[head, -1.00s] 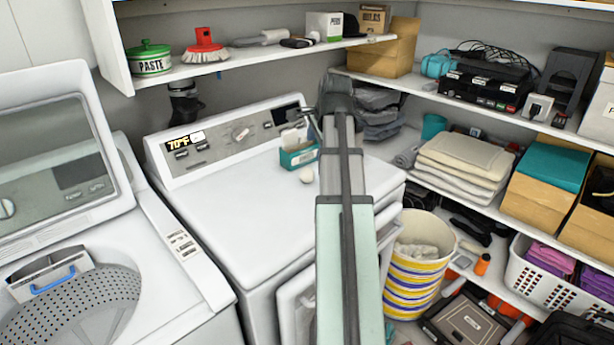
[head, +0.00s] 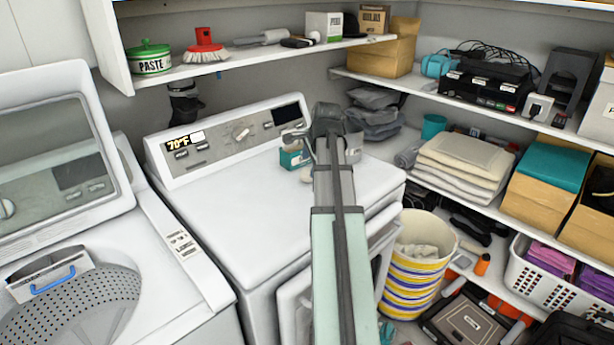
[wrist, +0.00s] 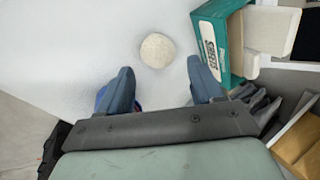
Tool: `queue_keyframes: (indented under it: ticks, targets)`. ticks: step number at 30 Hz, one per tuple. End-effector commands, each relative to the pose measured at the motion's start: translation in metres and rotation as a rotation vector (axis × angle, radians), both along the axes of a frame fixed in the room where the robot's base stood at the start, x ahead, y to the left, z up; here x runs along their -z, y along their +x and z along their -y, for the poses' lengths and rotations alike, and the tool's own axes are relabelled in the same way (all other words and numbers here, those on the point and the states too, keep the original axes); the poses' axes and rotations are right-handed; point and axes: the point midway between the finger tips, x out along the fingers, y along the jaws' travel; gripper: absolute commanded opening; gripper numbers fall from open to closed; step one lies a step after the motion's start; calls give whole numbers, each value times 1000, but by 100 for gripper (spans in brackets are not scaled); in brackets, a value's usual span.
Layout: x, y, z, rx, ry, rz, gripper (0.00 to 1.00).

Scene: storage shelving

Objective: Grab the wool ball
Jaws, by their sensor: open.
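The wool ball (wrist: 157,50) is a small off-white ball on the white dryer top. In the wrist view it lies just beyond my open fingertips, centred between them and untouched. In the head view the ball (head: 306,175) shows only partly, beside my arm and in front of the teal box. My gripper (wrist: 158,88) is open and empty, its two fingers spread on either side below the ball. In the head view my gripper (head: 305,140) is over the dryer top, and my arm hides part of that area.
A teal box (wrist: 222,40) with white contents stands close to the ball's right, near my right finger. The dryer top (head: 225,205) is otherwise largely clear. A shelf (head: 240,62) with a green paste tin and a red brush hangs above. A striped bin (head: 420,285) stands on the right.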

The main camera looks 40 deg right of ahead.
Motion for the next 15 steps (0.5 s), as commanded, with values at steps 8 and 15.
queue_keyframes:
  ticks: [8,15]
  targets:
    - [29,10,4,0,2,-2,66]
    - [43,17,7,0,0,0,66]
